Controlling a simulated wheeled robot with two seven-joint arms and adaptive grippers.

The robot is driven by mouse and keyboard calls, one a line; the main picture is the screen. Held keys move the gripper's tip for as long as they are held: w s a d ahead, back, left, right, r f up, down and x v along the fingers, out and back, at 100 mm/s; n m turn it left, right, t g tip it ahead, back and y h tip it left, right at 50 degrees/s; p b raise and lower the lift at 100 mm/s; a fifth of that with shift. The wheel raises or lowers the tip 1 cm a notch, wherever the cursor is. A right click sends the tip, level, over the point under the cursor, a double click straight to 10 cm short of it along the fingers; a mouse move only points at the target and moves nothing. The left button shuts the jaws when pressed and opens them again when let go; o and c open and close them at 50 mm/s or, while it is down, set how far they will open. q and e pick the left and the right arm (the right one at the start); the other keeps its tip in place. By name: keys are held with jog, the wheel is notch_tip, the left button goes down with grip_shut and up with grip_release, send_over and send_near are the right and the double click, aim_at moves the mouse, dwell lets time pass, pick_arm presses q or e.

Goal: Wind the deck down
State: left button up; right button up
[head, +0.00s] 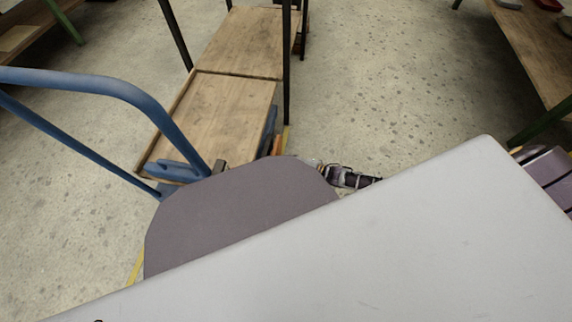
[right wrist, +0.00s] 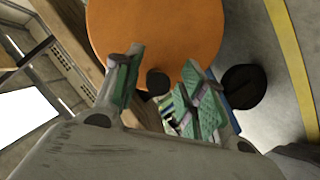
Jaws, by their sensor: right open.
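In the right wrist view, a large orange disc (right wrist: 165,30) fills the upper middle. A short black round knob (right wrist: 158,82) shows in front of its lower edge. My right gripper (right wrist: 164,88) is open, its green-padded fingers on either side of the knob, with no clear contact on it. In the head view, a broad light grey slab (head: 380,240) fills the foreground, and a dark grey rounded shape (head: 230,210) shows beyond its edge. I cannot tell which surface is the deck. My left gripper is out of view.
A blue tubular handle (head: 110,84) rises at the left, in front of wooden boards (head: 220,110) with dark posts. A small dark ringed part (head: 350,178) shows past the slab. A wooden bench (head: 530,50) stands at right. Speckled floor (head: 390,90) lies open between.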

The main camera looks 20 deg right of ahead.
jog(key=shift+w+a+f, duration=0.1)
jog(key=shift+w+a, duration=0.2)
jog(key=shift+w, duration=0.05)
grip_shut()
jog(key=shift+s, duration=0.1)
